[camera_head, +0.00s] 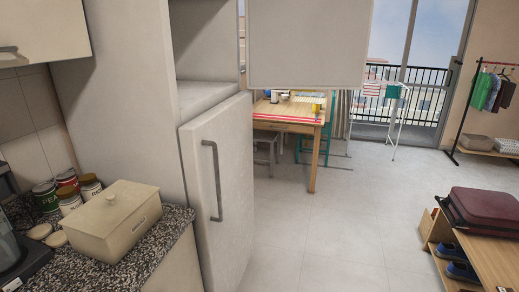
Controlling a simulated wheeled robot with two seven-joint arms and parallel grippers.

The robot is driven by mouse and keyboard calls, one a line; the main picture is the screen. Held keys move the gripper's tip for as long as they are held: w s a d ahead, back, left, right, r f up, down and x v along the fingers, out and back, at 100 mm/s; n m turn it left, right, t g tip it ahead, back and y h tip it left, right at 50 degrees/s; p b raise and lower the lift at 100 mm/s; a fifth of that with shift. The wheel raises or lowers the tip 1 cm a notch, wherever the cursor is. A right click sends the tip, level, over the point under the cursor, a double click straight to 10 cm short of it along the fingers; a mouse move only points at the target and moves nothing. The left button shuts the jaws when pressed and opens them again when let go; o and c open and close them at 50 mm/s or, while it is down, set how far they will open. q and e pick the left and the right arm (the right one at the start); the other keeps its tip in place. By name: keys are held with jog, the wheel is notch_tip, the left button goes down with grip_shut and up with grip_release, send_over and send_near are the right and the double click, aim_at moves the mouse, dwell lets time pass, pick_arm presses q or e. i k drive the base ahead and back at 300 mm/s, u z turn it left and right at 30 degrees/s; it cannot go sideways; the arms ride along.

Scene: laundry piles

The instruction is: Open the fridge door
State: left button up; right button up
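A tall pale fridge or cabinet unit (122,110) stands left of centre. Its lower door (234,190) carries a dark grey vertical bar handle (217,182) and looks shut or nearly so; I cannot tell whether there is a small gap. Above it is an open, empty-looking compartment (205,55). A pale flat panel (310,42) at the top centre looks like the upper door, swung out. Neither my left nor my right gripper shows in the head view.
A speckled counter (158,238) at left holds a cream box (112,222) and several jars (68,197). A wooden table (290,112) stands beyond the fridge. A low bench (495,262) with a maroon suitcase (485,210) is at right. The tiled floor (350,230) between is clear.

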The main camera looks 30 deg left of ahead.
aim_at(216, 145)
jog(key=u, duration=0.6)
jog(key=i, duration=1.15)
jog(key=u, duration=0.95)
